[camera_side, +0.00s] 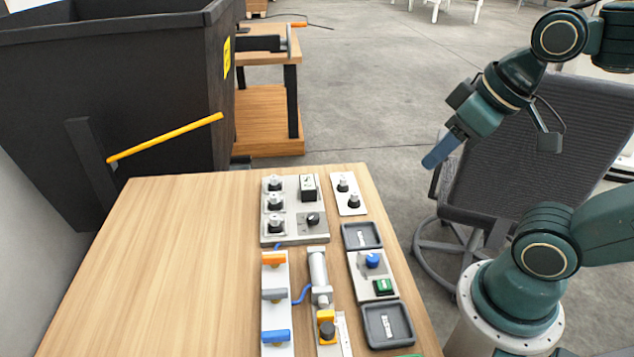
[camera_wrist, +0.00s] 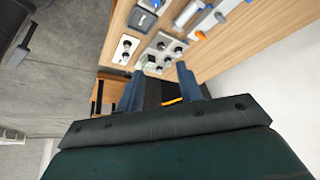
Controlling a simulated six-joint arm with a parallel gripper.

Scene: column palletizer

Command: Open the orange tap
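The orange tap (camera_side: 274,259) is the top one in a column of three on a white strip on the wooden table. Its handle lies crosswise in the side view. It also shows small near the top of the wrist view (camera_wrist: 200,36). A grey tap (camera_side: 275,295) and a blue tap (camera_side: 276,337) sit below it on the same strip. My gripper (camera_side: 440,154) is raised, well to the right of the tap and beyond the table's right edge. In the wrist view its two blue fingers (camera_wrist: 160,88) stand apart with nothing gripped between them.
A plate with several knobs (camera_side: 312,237) lies above the taps. A metal cylinder (camera_side: 318,270) and a button panel (camera_side: 364,288) lie to their right. The table's left part (camera_side: 170,270) is clear. A black bin (camera_side: 130,90) and an office chair (camera_side: 540,150) stand beyond.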

